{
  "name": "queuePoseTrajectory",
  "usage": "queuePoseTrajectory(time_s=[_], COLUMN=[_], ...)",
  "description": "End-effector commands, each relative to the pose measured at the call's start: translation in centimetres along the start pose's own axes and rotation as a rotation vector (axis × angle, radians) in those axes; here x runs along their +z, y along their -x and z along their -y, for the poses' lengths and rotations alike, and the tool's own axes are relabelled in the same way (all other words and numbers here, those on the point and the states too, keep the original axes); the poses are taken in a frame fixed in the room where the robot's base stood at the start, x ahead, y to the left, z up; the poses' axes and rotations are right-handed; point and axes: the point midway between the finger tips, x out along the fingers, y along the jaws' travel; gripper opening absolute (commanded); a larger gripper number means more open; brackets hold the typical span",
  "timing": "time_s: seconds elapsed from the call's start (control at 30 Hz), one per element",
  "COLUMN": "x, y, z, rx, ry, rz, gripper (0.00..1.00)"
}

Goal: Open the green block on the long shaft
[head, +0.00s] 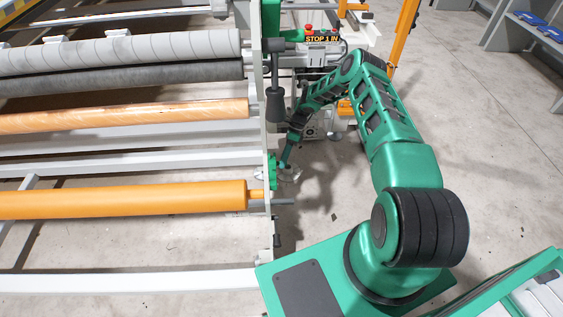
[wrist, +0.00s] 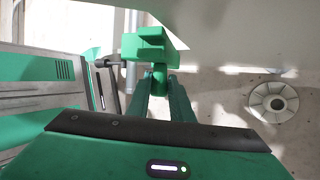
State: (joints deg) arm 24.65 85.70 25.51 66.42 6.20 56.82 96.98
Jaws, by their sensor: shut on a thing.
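The green block (head: 272,172) sits on the pale end plate of the frame, by the right end of the orange roller. The roller's thin shaft end (head: 256,194) runs into the plate beside it. In the wrist view the green block (wrist: 150,46) is ahead of my fingers, with a narrow green tab reaching down between them. My gripper (wrist: 160,77) is shut on that tab. In the head view my gripper (head: 284,164) is small and reaches the block from the right. I cannot tell how far the block is open.
The orange roller (head: 120,199), a wooden-looking roller (head: 120,117) and grey fabric rolls (head: 120,52) fill the left. A black-handled lever (head: 276,100) stands by the end plate. A stop-button box (head: 322,38) is behind. A round grey foot (wrist: 273,102) is on the floor.

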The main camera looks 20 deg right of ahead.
Motion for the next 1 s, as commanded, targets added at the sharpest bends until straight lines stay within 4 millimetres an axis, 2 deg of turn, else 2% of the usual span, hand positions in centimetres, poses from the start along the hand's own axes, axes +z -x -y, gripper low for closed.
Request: queuePoseTrajectory(time_s=[0.03, 0.1, 0.47, 0.57, 1.0], x=[-0.4, -0.4, -0.2, -0.2, -0.1], y=[0.1, 0.1, 0.5, 1.6, 9.2], z=[0.1, 0.1, 0.1, 0.1, 0.3], rx=[-0.002, -0.002, -0.002, -0.002, -0.002], ry=[-0.007, -0.006, -0.003, -0.003, -0.005], rz=[-0.003, -0.002, -0.001, 0.0, -0.001], gripper=[0.27, 0.38, 0.38, 0.38, 0.38])
